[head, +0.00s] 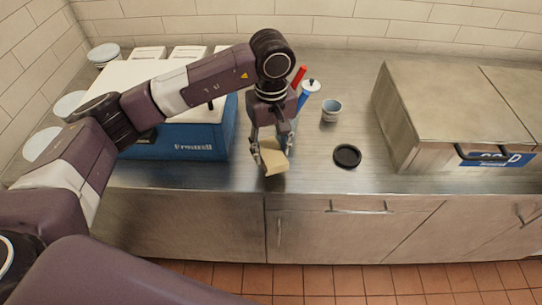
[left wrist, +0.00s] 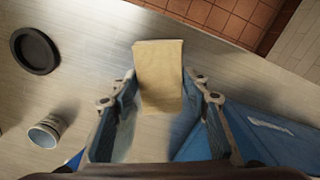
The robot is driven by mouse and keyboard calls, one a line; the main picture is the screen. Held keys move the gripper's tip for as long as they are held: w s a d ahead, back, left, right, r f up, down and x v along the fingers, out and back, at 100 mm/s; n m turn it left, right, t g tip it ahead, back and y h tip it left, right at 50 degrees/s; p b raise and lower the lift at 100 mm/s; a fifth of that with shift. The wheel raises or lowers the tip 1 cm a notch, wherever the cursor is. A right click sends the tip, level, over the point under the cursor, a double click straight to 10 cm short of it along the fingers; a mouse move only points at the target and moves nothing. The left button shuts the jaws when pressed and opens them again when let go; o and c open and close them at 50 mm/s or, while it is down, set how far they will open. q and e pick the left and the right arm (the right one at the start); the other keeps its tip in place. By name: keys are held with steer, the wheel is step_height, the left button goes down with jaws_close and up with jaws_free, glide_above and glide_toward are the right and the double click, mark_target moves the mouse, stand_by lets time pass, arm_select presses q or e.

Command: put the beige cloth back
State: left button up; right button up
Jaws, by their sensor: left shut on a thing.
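The beige cloth (head: 273,158) hangs in my left gripper (head: 273,150) over the steel counter, near its front edge, in the head view. In the left wrist view the cloth (left wrist: 160,75) is a folded rectangle between the two fingertips (left wrist: 152,88). The left gripper is shut on it. I cannot tell whether the cloth's lower end touches the counter. My right gripper is in neither view.
A blue box (head: 195,143) with a white top stands left of the gripper. A black round lid (head: 347,156) and a small cup (head: 331,111) are to the right. Red and blue handled items (head: 309,88) stand behind. A steel cabinet (head: 440,110) is at right.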

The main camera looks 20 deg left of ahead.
mark_target(271, 152)
arm_select(q)
step_height(271, 152, down, 4)
steer(key=shift+r+p, duration=0.2)
steer(key=shift+p, duration=0.3)
steer(key=shift+f, duration=0.25)
steer(key=o, duration=1.1)
steer(key=shift+r, duration=0.2)
steer(key=shift+r+b, duration=0.3)
steer(key=shift+b, duration=0.05)
step_height(271, 152, up, 11)
steer(key=b, duration=0.3)
steer(key=shift+r, duration=0.15)
